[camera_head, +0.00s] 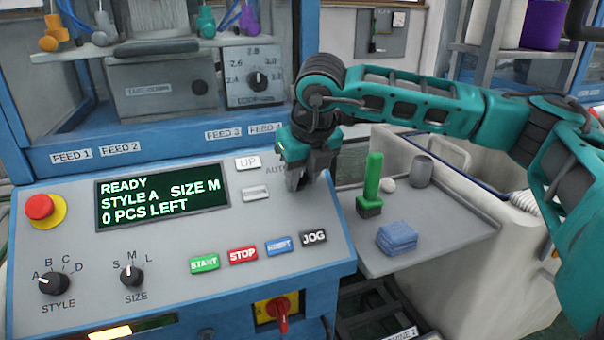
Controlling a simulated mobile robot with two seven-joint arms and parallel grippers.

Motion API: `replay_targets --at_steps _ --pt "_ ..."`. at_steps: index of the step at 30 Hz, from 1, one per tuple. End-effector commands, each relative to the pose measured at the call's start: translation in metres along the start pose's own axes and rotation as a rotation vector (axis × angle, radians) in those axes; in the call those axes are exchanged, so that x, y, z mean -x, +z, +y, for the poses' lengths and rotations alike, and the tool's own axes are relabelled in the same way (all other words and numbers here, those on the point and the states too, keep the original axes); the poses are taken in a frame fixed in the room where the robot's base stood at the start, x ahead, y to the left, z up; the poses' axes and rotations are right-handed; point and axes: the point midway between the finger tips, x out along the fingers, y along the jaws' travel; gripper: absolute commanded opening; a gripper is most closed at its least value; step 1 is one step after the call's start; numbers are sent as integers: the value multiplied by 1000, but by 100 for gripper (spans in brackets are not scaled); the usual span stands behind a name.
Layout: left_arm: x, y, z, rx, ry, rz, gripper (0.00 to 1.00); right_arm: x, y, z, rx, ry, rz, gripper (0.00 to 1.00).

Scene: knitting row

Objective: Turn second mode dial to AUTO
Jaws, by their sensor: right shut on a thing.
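My right gripper (297,182) reaches down onto the right side of the sloped control panel, beside the partly covered "AUTO" lettering (275,170). Its fingers are shut on the mode dial, which the gripper hides, so I cannot tell which way the dial points. The panel (110,265) has a screen (163,199) reading READY, STYLE A, SIZE M, 0 PCS LEFT. My left gripper is not in view.
Below the gripper are the START (204,263), STOP (243,255), RESET (279,247) and JOG (314,237) buttons. A red emergency button (40,207) is at left. A side tray (455,222) holds a green brush (373,178) and folded blue cloth (397,237).

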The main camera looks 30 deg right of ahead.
Motion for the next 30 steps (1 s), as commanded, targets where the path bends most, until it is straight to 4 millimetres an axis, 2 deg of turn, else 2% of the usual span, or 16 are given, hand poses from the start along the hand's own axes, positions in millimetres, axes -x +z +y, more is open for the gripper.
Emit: replay_targets --at_steps 11,30 --pt "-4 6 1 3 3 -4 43 -1 0 2 146 -38 5 2" --pt "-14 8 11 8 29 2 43 -1 0 4 707 -193 25 2"
